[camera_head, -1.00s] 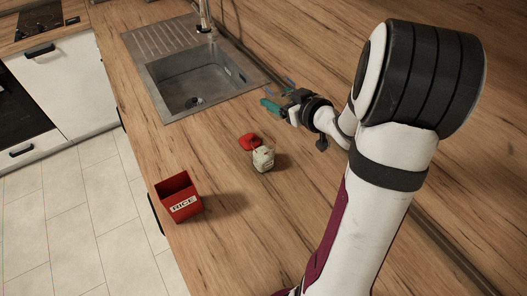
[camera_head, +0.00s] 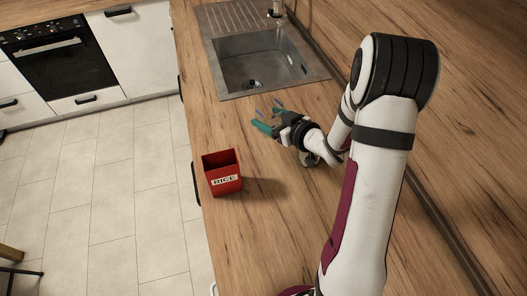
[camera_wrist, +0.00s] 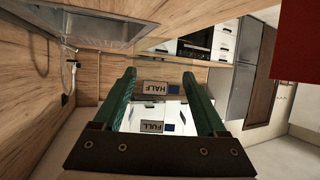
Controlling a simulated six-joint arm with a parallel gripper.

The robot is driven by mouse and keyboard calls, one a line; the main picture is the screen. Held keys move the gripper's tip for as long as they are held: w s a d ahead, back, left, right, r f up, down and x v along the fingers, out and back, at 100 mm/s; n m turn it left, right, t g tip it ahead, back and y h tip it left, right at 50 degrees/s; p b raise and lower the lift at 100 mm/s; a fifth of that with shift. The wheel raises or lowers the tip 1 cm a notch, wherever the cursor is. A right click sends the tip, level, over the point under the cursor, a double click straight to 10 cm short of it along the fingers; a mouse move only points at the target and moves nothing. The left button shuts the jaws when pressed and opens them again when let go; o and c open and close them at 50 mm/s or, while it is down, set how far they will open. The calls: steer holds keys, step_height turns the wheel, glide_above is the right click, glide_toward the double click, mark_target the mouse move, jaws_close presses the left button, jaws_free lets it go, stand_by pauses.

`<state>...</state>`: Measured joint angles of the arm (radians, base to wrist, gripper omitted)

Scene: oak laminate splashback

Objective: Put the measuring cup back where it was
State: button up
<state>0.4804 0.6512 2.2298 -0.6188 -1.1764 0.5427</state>
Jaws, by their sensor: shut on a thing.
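My gripper (camera_head: 267,119) is over the counter between the sink and the red rice box. It is shut on the measuring cup, a clear vessel with HALF and FULL labels and blue squares. The cup (camera_wrist: 153,88) shows between the green fingers (camera_wrist: 158,100) in the wrist view. In the head view only small blue marks of it stand out by the fingers. Whether it touches the counter I cannot tell.
The open red RICE box (camera_head: 224,181) stands near the counter's front edge; its red side (camera_wrist: 302,45) fills the wrist view's upper right. The sink (camera_head: 262,68) lies beyond. Bare counter (camera_head: 240,240) is in front.

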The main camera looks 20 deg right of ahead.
steer(key=a+f, duration=0.2)
steer(key=f, duration=0.1)
steer(key=shift+w+f+y, duration=0.1)
steer(key=shift+y, duration=0.2)
step_height(320, 180, down, 8)
steer(key=shift+r, duration=0.1)
steer(key=shift+f, duration=0.2)
steer(key=o, duration=1.4)
steer(key=shift+o, duration=0.2)
steer(key=shift+r, duration=0.15)
steer(key=v, duration=1.2)
steer(key=shift+r, duration=0.15)
